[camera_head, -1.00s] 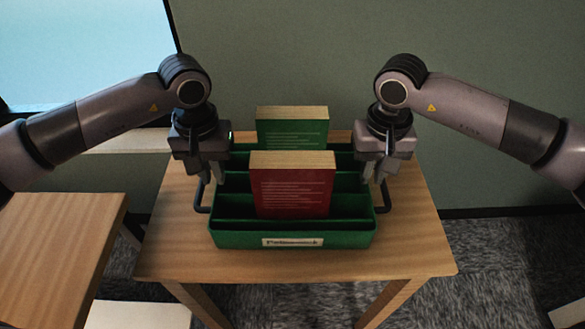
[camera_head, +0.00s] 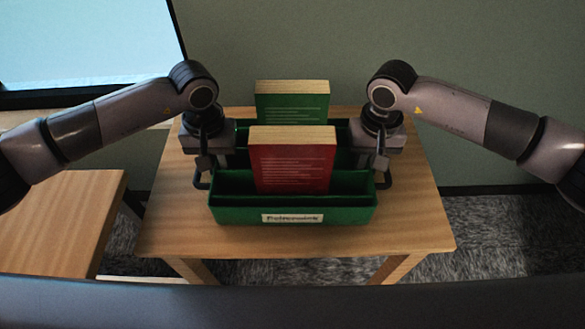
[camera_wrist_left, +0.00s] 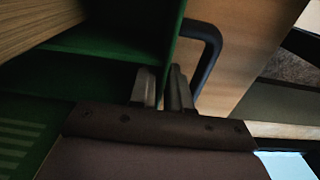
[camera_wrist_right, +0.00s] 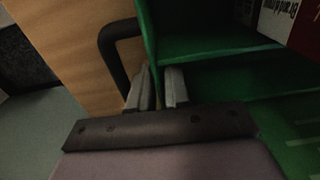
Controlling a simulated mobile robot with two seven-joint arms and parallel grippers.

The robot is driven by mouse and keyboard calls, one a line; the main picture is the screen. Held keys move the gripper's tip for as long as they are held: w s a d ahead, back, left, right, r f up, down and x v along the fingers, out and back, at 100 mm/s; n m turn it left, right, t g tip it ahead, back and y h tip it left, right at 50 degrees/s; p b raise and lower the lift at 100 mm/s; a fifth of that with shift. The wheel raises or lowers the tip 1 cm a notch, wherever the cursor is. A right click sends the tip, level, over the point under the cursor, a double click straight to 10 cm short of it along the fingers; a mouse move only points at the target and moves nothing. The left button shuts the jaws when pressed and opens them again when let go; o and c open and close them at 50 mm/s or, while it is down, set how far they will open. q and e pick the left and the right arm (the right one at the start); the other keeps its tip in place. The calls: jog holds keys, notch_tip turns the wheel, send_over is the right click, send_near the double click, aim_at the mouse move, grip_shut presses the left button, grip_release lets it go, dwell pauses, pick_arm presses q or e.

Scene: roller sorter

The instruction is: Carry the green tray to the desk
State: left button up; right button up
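The green tray (camera_head: 235,215) rests on a wooden table, with a label on its front and dark handles at both ends. A red book (camera_head: 292,168) and a green book (camera_head: 292,106) stand upright in it. My left gripper (camera_head: 206,172) is at the tray's left end. In the left wrist view its fingers (camera_wrist_left: 163,90) sit close together on either side of the end wall, beside the handle (camera_wrist_left: 212,45). My right gripper (camera_head: 381,168) is at the right end. In the right wrist view its fingers (camera_wrist_right: 158,88) likewise close around the wall, beside the handle (camera_wrist_right: 108,45).
The wooden table (camera_head: 410,230) has bare top around the tray. Another wooden surface (camera_head: 60,215) stands at the left, separated by a gap. A green-grey wall (camera_head: 440,80) is behind, and a window (camera_head: 80,40) is at upper left. Grey carpet (camera_head: 480,235) lies at right.

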pick_arm(q)
jog(key=shift+f, duration=0.6)
pick_arm(e)
jog(key=shift+f, duration=0.55)
pick_arm(q)
grip_shut()
pick_arm(e)
grip_shut()
pick_arm(q)
jog(key=shift+w+r, duration=0.1)
jog(key=shift+r, duration=0.15)
pick_arm(e)
jog(key=shift+w+r, duration=0.1)
jog(key=shift+r, duration=0.1)
